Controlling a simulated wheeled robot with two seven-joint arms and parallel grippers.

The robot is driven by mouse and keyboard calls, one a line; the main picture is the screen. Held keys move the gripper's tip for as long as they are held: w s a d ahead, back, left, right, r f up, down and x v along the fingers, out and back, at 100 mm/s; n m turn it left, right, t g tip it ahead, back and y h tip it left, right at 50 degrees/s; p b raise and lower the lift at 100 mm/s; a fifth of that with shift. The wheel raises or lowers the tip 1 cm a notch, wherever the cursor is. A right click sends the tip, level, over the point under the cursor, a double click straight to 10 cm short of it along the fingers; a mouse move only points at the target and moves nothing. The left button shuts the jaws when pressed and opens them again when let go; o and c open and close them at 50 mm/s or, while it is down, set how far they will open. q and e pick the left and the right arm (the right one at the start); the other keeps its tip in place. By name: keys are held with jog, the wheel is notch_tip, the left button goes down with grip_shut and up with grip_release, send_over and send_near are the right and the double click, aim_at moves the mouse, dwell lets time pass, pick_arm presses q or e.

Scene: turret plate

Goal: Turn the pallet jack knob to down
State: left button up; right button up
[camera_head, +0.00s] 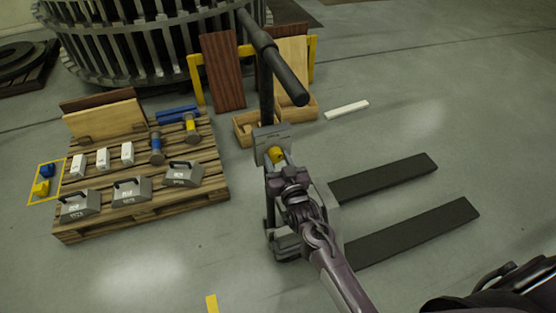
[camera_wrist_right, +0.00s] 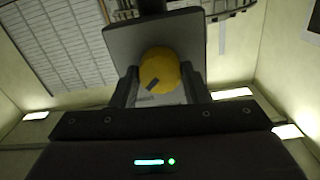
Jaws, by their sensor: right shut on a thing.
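The pallet jack (camera_head: 280,222) stands on the floor in the middle of the head view, with a dark upright mast and a T-handle (camera_head: 275,62). A yellow round knob (camera_head: 276,154) sits on a grey plate (camera_head: 260,146) on the mast. My right gripper (camera_head: 284,168) reaches up to it from below. In the right wrist view the knob (camera_wrist_right: 160,72) shows a dark mark pointing to the lower left. The two fingers of my right gripper (camera_wrist_right: 160,90) stand on either side of the knob, shut on it. My left gripper is not seen.
The jack's two dark forks (camera_head: 410,232) stretch right across the floor. A wooden pallet (camera_head: 150,206) at the left carries grey weights (camera_head: 132,190), white blocks and boards. A yellow rack (camera_head: 195,80) with boards stands behind. The floor at the right is mostly free.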

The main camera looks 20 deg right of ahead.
jog(key=o, duration=1)
jog(key=shift+s, duration=0.1)
jog(key=s+b, duration=0.1)
jog(key=s, duration=0.6)
jog(key=shift+s+d, duration=0.1)
jog(key=shift+s, duration=0.2)
jog(key=s+f+n+g, duration=0.1)
jog(key=s+f+g, duration=0.3)
jog(key=f, duration=0.7)
jog(key=s+a+f+g+y, duration=0.1)
jog(key=s+f+g, duration=0.1)
jog(key=s+f, duration=0.6)
jog(key=s+f+n+g, duration=0.1)
jog(key=s+f+g, duration=0.25)
jog(key=f, duration=0.95)
jog(key=s+d+f+g, duration=0.2)
jog(key=s+f, duration=0.2)
jog(key=s, duration=0.4)
jog(key=s+d+f+g+h, duration=0.1)
jog(key=s+d+f+g, duration=0.1)
jog(key=s+f, duration=0.3)
jog(key=s+d+f+n+g, duration=0.1)
jog(key=s+f, duration=0.4)
jog(key=s, duration=0.8)
jog(key=shift+d+f+g, duration=0.1)
jog(key=shift+d+g, duration=0.55)
jog(key=shift+g, duration=0.5)
